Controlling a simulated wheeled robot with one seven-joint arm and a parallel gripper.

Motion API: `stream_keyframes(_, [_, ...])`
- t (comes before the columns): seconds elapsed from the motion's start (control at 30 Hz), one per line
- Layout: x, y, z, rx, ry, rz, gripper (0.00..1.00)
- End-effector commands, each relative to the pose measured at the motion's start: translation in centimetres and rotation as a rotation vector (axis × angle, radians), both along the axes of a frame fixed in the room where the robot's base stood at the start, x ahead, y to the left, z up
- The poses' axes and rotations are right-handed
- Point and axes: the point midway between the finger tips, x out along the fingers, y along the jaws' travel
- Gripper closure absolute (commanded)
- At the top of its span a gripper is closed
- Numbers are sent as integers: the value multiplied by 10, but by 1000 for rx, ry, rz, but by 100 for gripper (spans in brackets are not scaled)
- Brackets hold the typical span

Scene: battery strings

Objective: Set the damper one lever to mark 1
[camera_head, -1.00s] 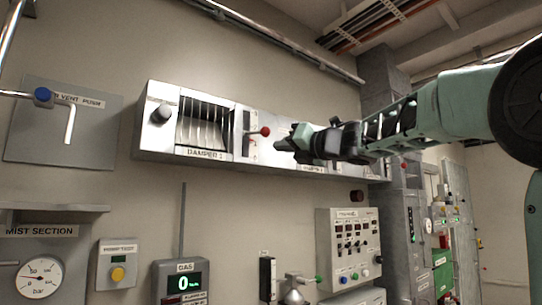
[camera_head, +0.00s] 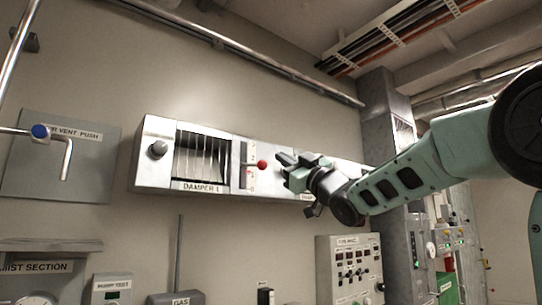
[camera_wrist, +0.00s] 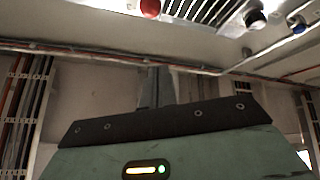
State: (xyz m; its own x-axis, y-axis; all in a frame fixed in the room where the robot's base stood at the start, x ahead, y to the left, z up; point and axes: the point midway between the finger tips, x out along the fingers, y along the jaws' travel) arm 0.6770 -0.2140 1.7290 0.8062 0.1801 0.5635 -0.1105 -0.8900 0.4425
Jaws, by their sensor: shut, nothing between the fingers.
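The damper 1 unit (camera_head: 140,178) is a pale metal box on the wall with a slatted opening, a round grey knob and a "DAMPER 1" label. To the right of the slats is a lever with a red ball knob (camera_head: 262,165). The red knob also shows at the top of the wrist view (camera_wrist: 150,8), with the slats beside it. I cannot read the lever's marks. My gripper (camera_head: 282,160) is shut and empty, just right of the red knob and apart from it. It hides part of the box's right side.
A vent push panel (camera_head: 95,165) with a blue-tipped handle (camera_head: 40,132) is at the left. Below are a gauge, small boxes and a switch panel (camera_head: 350,262). A pipe (camera_head: 240,45) runs above the damper box. The wall directly below the box is clear.

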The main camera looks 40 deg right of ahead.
Motion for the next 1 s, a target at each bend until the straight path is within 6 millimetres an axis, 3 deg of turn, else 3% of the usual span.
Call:
stream_keyframes(0.17, [16, 4, 15, 4, 1, 4, 100])
stream_keyframes(0.6, [81, 19, 61, 0, 2, 2, 100])
stream_keyframes(0.8, [88, 5, 34, 0, 5, 0, 100])
stream_keyframes(1.0, [90, 0, 23, -1, 1, -1, 100])
